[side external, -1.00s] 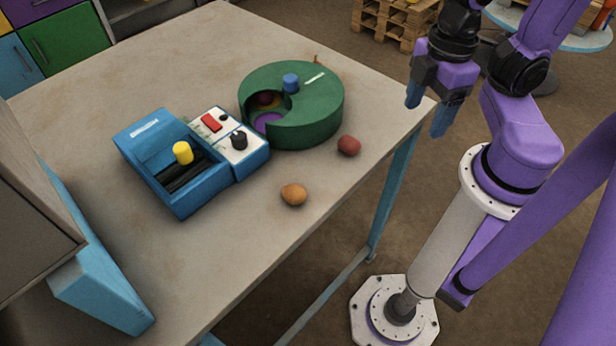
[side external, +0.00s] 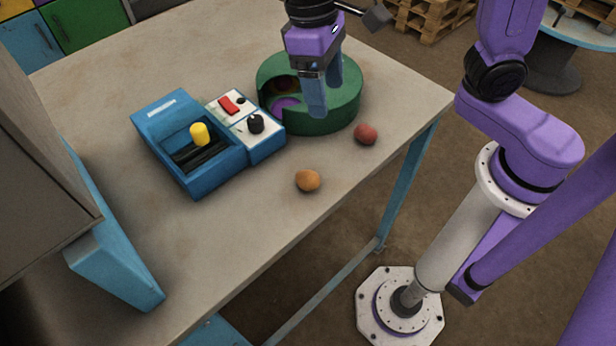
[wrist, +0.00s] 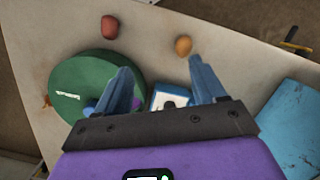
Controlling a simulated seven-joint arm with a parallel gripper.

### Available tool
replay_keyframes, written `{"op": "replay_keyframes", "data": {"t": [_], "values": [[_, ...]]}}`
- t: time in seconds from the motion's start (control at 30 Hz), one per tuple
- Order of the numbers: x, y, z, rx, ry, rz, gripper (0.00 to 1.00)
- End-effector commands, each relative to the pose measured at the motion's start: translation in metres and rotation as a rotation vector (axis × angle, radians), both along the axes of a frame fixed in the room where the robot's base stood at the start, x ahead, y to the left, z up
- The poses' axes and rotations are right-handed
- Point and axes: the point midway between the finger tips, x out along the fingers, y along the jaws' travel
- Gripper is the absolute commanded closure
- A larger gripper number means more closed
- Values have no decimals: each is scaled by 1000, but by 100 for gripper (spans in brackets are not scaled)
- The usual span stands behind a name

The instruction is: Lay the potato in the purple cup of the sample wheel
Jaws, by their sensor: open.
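The potato (side external: 307,180), tan-orange and rounded, lies on the table near its front edge. It also shows in the wrist view (wrist: 184,45), ahead of the gap between my fingers. The sample wheel (side external: 345,112) is a round green drum with a cut-out in its cover. The purple cup (side external: 284,102) shows through that cut-out, and a dark reddish area lies behind it. My gripper (side external: 324,100) is open and empty, above the wheel in the side view, and hides part of its top. The wheel shows at the left in the wrist view (wrist: 75,75).
A red round lump (side external: 365,134) lies right of the wheel. A blue box (side external: 190,170) with a yellow knob (side external: 199,133) in a slot adjoins a white panel with a red switch and black dial (side external: 255,123). The table front is mostly clear.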

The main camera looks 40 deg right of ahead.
Motion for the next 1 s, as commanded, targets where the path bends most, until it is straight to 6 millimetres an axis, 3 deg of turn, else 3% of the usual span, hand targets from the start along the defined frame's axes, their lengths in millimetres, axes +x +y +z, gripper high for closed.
{"op": "replay_keyframes", "data": {"t": [0.2,0.53,1.0], "values": [[26,36,1,-34,46,-152,30],[37,52,-4,-54,75,-241,30],[14,47,-83,-57,77,-240,30]]}}
